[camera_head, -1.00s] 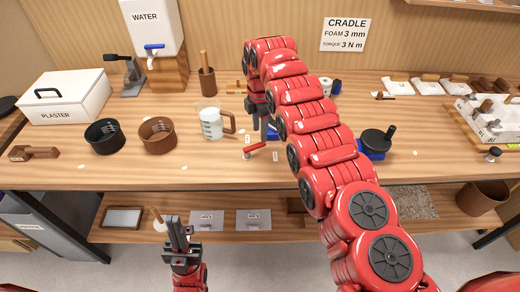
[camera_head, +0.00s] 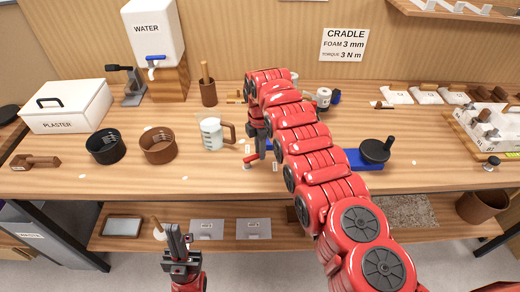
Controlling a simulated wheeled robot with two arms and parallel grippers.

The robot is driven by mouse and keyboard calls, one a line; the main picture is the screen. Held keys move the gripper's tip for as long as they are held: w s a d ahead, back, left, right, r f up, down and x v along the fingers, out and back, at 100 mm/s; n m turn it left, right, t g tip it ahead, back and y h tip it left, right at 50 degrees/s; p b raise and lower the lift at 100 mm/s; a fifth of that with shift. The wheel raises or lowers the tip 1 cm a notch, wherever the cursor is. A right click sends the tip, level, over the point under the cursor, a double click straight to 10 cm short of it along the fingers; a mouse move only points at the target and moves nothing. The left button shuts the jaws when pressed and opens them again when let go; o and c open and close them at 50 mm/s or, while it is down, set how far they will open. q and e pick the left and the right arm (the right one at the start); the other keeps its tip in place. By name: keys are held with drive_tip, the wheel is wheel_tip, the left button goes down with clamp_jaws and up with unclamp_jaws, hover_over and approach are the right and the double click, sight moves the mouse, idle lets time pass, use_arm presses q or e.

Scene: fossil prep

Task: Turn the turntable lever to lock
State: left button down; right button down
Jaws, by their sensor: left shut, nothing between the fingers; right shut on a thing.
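The red lever (camera_head: 250,160) sits on the bench near its front edge, beside small white labels. My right gripper (camera_head: 262,155) points down at the lever's right end and is shut on it; the fingers and arm hide part of the lever. A blue base (camera_head: 364,158) shows on the right side of my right arm, with a black round disc (camera_head: 374,152) and upright handle at its right. My arm hides the base's middle. My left gripper (camera_head: 175,240) is shut and empty, pointing up in front of the lower shelf.
A measuring jug (camera_head: 211,134) stands left of the lever, with brown (camera_head: 158,146) and black (camera_head: 105,147) bowls further left. A plaster box (camera_head: 66,108) and water tank (camera_head: 153,35) stand behind. A tray of parts (camera_head: 480,125) is at right.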

drive_tip(key=shift+r+p, duration=0.15)
drive_tip(key=shift+p, duration=0.15)
drive_tip(key=m+p, duration=0.1)
drive_tip(key=p, duration=0.1)
drive_tip(key=s+m+p, duration=0.1)
drive_tip(key=p, duration=0.1)
drive_tip(key=m+p, duration=0.1)
drive_tip(key=p, duration=0.1)
drive_tip(key=shift+s+d+r, duration=0.2)
drive_tip(key=shift+d+r, duration=0.05)
drive_tip(key=shift+r, duration=0.05)
drive_tip(key=shift+s+f+m+p, duration=0.25)
drive_tip(key=shift+f+m+p, duration=0.15)
drive_tip(key=shift+m, duration=0.7)
drive_tip(key=shift+a, duration=0.1)
drive_tip(key=c, duration=0.8)
unclamp_jaws()
drive_tip(key=shift+o, duration=0.2)
